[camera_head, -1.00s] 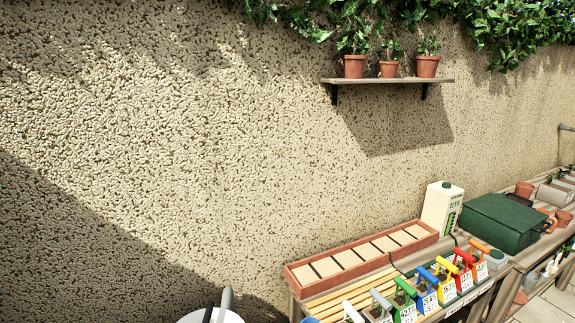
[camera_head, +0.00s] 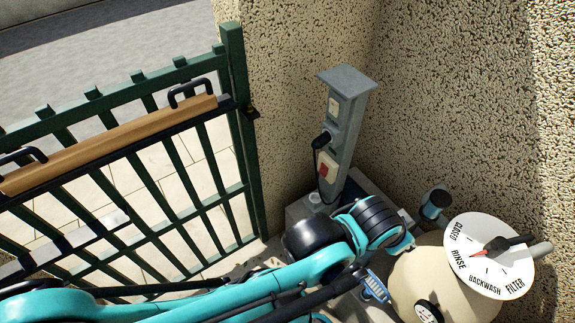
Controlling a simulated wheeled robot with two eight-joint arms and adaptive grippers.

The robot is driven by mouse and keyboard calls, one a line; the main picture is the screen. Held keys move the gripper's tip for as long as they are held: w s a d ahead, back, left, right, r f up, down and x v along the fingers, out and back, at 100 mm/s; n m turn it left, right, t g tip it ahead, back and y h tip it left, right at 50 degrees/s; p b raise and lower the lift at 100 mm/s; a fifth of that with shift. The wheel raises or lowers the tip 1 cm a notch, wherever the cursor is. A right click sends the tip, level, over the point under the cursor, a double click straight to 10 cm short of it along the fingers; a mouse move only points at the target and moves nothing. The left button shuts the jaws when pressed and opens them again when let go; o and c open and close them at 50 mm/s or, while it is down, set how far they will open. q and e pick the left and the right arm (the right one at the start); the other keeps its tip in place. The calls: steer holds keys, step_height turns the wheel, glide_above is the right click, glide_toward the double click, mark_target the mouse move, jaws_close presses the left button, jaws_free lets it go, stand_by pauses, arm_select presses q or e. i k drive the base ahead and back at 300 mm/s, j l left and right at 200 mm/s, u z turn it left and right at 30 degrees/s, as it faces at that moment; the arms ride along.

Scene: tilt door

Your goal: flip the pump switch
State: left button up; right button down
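A grey post (camera_head: 347,125) stands in the wall corner. On its face are a pale socket or switch plate near the top, a black plug (camera_head: 322,140) with a cable, and a white box with a red switch (camera_head: 326,167) lower down. No gripper touches the red switch; whether it is up or down is too small to tell. My teal and black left arm comes in from the left and bends in front of the post's foot. I cannot make out its gripper. My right gripper is not in view.
A green gate (camera_head: 240,120) with a wooden rail (camera_head: 110,143) stands at the left. At the lower right is a beige tank (camera_head: 440,285) with a white dial (camera_head: 480,285) marked RINSE, BACKWASH and FILTER. A small blue object (camera_head: 375,287) lies beside it. Rough walls close the corner.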

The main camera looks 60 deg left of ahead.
mark_target(322, 171)
steer(key=u, duration=1.75)
